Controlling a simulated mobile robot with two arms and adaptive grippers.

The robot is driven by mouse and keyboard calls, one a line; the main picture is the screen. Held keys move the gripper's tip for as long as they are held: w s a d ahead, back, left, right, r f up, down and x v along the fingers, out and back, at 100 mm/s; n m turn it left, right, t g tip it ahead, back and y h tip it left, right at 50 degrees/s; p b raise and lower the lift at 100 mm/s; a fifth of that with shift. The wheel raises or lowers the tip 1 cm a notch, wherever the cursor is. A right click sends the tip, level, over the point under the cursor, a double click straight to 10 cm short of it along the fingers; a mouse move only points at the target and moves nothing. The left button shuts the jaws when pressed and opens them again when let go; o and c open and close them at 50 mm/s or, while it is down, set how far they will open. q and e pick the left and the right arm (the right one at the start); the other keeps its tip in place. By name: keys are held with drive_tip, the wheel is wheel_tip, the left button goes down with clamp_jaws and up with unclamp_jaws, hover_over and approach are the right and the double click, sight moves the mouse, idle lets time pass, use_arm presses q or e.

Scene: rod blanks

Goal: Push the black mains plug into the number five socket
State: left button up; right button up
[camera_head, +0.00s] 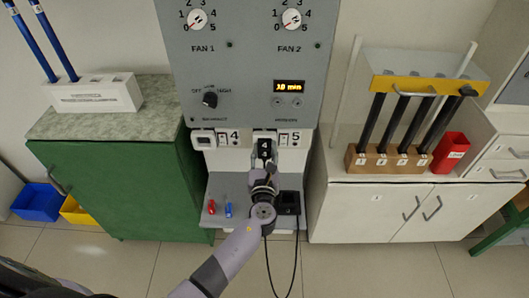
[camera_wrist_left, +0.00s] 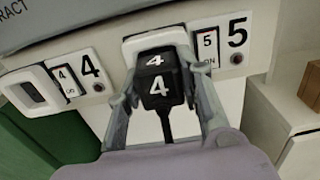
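The black mains plug (camera_wrist_left: 160,86) has a white 4 on its face and a cable running down from its bottom. It is upright in front of the white number five socket plate (camera_wrist_left: 157,39), beside the 5 switch and label. In the head view the plug (camera_head: 264,149) covers most of that plate. My left gripper (camera_head: 264,164) has its fingers on both sides of the plug; in the wrist view the gripper (camera_wrist_left: 160,92) appears closed on it. The plug's pins are hidden; I cannot tell whether it is in the socket. My right gripper is not in view.
The number four socket (camera_head: 203,139) is empty at the left. Below is a grey shelf (camera_head: 240,222) with red and blue pieces and a black block (camera_head: 288,202). A green cabinet (camera_head: 115,190) stands left, a white cabinet (camera_head: 360,209) right. The black cable (camera_head: 296,255) hangs below.

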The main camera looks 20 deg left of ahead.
use_arm(q)
drive_tip(key=o, duration=0.5)
drive_tip(key=v, duration=1.2)
idle(0.3)
drive_tip(key=s+a+f+n+g+h, duration=0.1)
drive_tip(key=s+f+n+g, duration=0.25)
drive_tip(key=f, duration=0.75)
drive_tip(key=s+a+f+n+g+h, duration=0.1)
drive_tip(key=s+f+n+g, duration=0.3)
drive_tip(key=f, duration=0.6)
drive_tip(key=s+a+f+n+g+h, duration=0.15)
drive_tip(key=s+f+n, duration=0.35)
drive_tip(key=f, duration=0.6)
drive_tip(key=s+a+f+n+g, duration=0.1)
drive_tip(key=s+f+n, duration=0.4)
drive_tip(key=s, duration=0.5)
drive_tip(key=s+a+f+n+g+h, duration=0.1)
drive_tip(key=s+a+f+n+g, duration=0.1)
drive_tip(key=s+f+n+g, duration=0.2)
drive_tip(key=s+a+f+n+g, duration=0.2)
drive_tip(key=s+f+n, duration=0.5)
drive_tip(key=s, duration=0.9)
drive_tip(key=shift+a+n, duration=0.2)
drive_tip(key=shift+n, duration=0.75)
